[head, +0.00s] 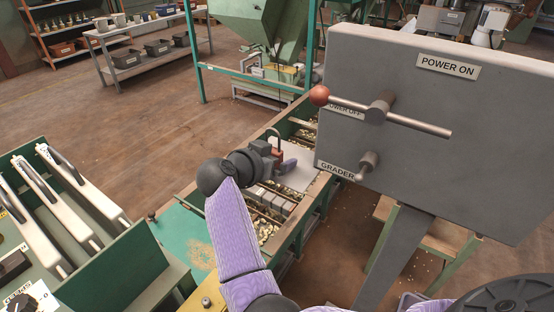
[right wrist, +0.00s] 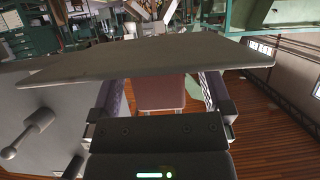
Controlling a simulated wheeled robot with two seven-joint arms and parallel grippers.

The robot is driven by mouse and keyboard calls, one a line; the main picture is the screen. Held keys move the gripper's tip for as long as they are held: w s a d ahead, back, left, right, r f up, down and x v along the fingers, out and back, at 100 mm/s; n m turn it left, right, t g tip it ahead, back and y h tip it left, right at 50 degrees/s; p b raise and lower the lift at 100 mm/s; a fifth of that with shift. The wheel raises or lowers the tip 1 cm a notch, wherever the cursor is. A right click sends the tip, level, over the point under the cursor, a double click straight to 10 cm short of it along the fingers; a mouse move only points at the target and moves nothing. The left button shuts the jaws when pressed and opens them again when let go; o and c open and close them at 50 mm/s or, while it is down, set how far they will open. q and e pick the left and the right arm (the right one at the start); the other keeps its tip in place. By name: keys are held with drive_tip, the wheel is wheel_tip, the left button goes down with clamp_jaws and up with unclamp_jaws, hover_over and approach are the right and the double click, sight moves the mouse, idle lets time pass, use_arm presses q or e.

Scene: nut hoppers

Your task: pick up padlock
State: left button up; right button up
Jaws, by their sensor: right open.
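The padlock shows in the head view as a thin dark curved shackle (head: 274,133) above a reddish body (head: 278,151), partly hidden by my right gripper. In the right wrist view its dull pink-red body (right wrist: 160,94) sits between the two fingers, with a gap on each side. My right gripper (head: 284,159) is open around the padlock, over the green sorting trough. A pale flat plate (head: 299,178) lies just past the gripper. My left gripper is in neither view.
A large grey panel (head: 440,100) with levers and a red-knobbed handle (head: 319,95) stands close to the right. The trough (head: 318,194) holds scattered nuts.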

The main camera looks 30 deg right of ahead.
drive_tip(key=shift+a+r, duration=0.1)
drive_tip(key=shift+r, duration=0.1)
drive_tip(key=shift+s, duration=0.1)
clamp_jaws()
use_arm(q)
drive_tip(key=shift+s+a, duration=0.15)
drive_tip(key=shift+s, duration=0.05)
use_arm(e)
drive_tip(key=shift+r, duration=0.1)
wheel_tip(320, 180, up, 9)
drive_tip(key=p, duration=0.5)
drive_tip(key=shift+r, duration=0.45)
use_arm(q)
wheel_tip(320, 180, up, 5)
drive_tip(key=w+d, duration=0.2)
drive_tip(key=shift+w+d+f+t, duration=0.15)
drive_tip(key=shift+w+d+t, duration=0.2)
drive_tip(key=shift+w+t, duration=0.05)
use_arm(e)
drive_tip(key=shift+f, duration=0.1)
